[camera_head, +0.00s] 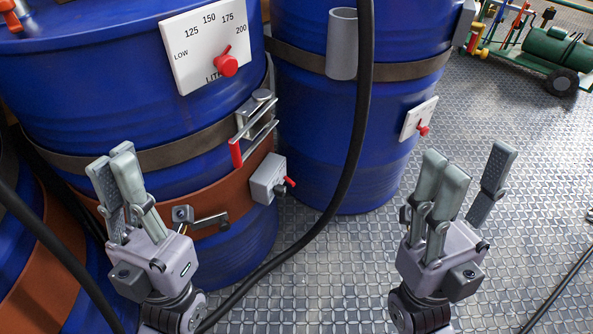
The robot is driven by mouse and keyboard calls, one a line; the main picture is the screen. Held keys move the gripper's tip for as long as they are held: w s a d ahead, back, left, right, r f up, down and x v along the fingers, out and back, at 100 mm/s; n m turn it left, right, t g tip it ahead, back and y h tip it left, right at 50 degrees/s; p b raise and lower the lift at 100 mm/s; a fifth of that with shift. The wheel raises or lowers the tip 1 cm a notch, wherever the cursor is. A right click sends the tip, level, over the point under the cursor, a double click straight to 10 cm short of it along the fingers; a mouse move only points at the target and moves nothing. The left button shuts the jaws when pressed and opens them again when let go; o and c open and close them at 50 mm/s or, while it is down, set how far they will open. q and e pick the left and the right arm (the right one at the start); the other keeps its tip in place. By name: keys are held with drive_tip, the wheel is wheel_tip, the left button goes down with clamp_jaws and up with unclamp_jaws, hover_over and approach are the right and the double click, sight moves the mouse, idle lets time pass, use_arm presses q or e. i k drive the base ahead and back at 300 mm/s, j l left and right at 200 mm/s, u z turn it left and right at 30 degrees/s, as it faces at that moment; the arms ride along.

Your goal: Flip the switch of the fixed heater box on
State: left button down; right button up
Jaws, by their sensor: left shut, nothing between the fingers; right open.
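The heater box is a small grey box (266,179) fixed to an orange-brown band low on the front blue drum. Its red switch lever (290,181) sticks out on its right side; I cannot tell its setting. My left gripper (118,163) is in front of the same drum, to the left of the box and well apart from it. Its fingers are together and empty, pointing up. My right gripper (470,168) is far to the right of the box, over the metal floor. Its fingers are spread and empty. Nothing covers the box or its switch.
The front drum (90,85) bears a white scale plate (195,52) with a red knob and a clamp with a red-tipped lever. A second blue drum (310,165) stands behind. A black hose (357,130) hangs right of the box. The patterned floor (540,190) is mostly clear.

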sight(289, 180)
drive_tip(key=i+l+u, duration=0.15)
drive_tip(key=l, duration=0.6)
drive_tip(key=i+l+u, duration=0.15)
drive_tip(key=l, duration=0.6)
drive_tip(key=l+u, duration=0.15)
drive_tip(key=l, duration=0.6)
